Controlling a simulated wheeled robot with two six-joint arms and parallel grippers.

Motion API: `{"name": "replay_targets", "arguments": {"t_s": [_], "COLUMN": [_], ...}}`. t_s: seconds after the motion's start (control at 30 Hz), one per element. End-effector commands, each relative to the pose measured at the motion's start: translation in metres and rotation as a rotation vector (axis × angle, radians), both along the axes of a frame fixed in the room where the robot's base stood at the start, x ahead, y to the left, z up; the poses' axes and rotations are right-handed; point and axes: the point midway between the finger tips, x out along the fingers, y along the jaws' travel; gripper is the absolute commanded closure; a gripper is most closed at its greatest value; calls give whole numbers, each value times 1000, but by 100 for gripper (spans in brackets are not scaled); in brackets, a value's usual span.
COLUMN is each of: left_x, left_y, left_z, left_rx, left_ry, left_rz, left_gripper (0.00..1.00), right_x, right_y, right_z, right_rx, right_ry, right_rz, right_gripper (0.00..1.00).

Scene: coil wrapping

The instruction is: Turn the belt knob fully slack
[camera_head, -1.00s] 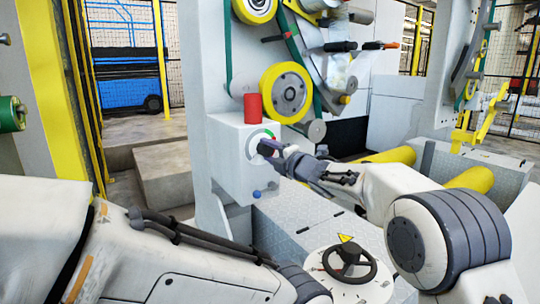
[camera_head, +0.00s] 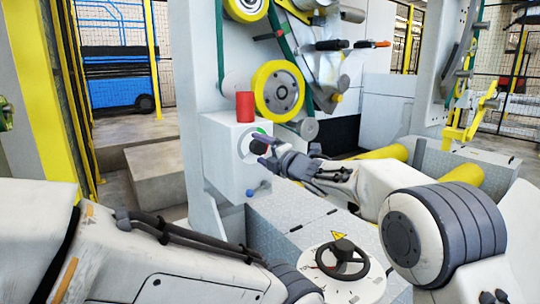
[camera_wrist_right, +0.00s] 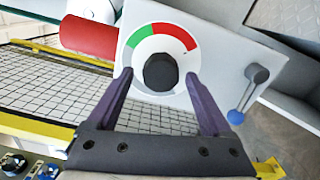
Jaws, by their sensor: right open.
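The belt knob (camera_wrist_right: 160,73) is a black faceted knob at the centre of a white round dial (camera_wrist_right: 137,74) with a green and red arc. The dial is on the front of a light grey box (camera_head: 226,178). My right gripper (camera_wrist_right: 158,78) is open, with one dark finger on each side of the knob in the right wrist view. Whether the fingers touch it cannot be told. In the head view the right gripper (camera_head: 270,157) is at the dial and partly covers it. No clear pointer mark shows on the knob. My left arm crosses the lower left, its gripper out of view.
A red cylinder (camera_head: 245,107) stands on the box. A small lever with a blue ball (camera_head: 250,193) sits low on the box. A yellow-rimmed roller (camera_head: 278,91) is above. A black handwheel (camera_head: 342,260) lies below my right arm.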

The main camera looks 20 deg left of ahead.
Motion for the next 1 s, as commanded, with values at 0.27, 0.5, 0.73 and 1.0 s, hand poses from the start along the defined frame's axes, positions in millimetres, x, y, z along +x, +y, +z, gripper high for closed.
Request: {"name": "replay_targets", "arguments": {"t_s": [0.27, 0.5, 0.73, 1.0], "left_x": [0, 0, 0, 0], "left_y": [0, 0, 0, 0], "left_z": [-4, -2, -2, -2], "left_rx": [0, 0, 0, 0], "left_ry": [0, 0, 0, 0], "left_rz": [0, 0, 0, 0], "left_gripper": [38, 38, 38, 38], "right_x": [-27, -51, -62, -62], "right_y": [-35, -65, -76, -77], "right_z": [1, 1, 0, 0], "right_rx": [2, 1, 1, 1], "right_ry": [0, -1, 0, -1], "right_rz": [-2, -2, 1, 1], "right_gripper": [16, 16, 16, 16]}}
